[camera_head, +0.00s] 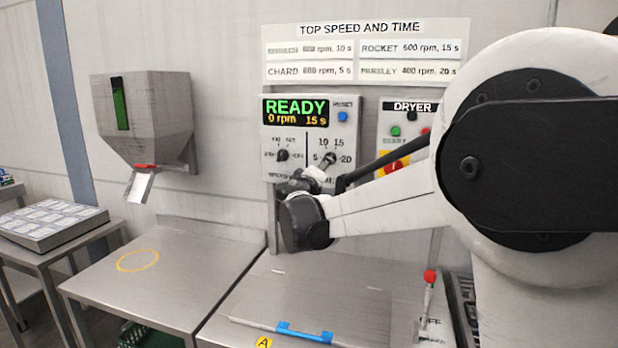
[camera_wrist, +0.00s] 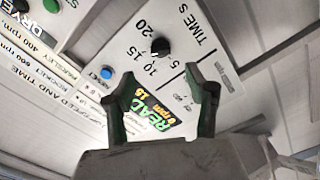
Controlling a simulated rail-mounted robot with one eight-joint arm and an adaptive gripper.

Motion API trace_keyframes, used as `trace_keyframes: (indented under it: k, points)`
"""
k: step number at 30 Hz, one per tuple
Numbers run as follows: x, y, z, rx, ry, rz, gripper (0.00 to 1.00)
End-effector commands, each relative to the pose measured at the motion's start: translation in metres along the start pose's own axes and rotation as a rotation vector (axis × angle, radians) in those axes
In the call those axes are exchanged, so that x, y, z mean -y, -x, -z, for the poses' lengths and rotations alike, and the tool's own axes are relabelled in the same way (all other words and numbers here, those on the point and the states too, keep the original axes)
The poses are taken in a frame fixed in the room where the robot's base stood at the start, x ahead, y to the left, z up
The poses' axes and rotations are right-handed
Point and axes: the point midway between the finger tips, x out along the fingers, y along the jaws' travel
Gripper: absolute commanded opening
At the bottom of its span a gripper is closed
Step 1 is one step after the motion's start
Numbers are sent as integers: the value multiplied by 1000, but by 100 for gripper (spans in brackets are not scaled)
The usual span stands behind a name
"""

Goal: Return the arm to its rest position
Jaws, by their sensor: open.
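My arm reaches in from the right in the head view. My gripper (camera_head: 318,174) is in front of the lower part of the dryer control panel (camera_head: 350,122), near the time knob (camera_head: 329,158). In the wrist view my gripper (camera_wrist: 158,80) is open, with two dark green fingers apart and nothing between them. The time knob (camera_wrist: 160,47) shows beyond the fingertips, clear of them. The display (camera_head: 296,112) reads READY, 0 rpm, 15 s; the fingers partly frame it in the wrist view (camera_wrist: 157,117).
A wall dispenser (camera_head: 150,115) hangs at the left. A steel table with a yellow ring (camera_head: 138,260) stands below it. A flat lid (camera_head: 310,300) with a blue handle lies in front, beside a red-topped lever (camera_head: 429,277). A DRYER panel (camera_head: 405,107) is partly behind my arm.

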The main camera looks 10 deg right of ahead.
Motion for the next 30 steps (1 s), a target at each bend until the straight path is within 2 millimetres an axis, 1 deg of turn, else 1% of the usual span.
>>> trace_keyframes:
  k: [2, 5, 9, 11, 15, 17, 18, 23, 29, 30]
  points:
    - [-7, 6, -9, 20, -14, 10, 51]
    - [-20, 19, -30, 65, -49, 39, 51]
    - [-38, 49, -69, 150, -117, 99, 51]
    - [-44, 63, -85, 185, -147, 127, 51]
    - [-52, 99, -123, 266, -217, 198, 51]
    - [-54, 116, -139, 299, -247, 229, 51]
    - [-54, 128, -150, 321, -267, 251, 51]
    - [-51, 176, -188, 401, -347, 340, 51]
    - [-37, 241, -231, 487, -451, 461, 51]
    - [-33, 255, -238, 502, -472, 487, 51]
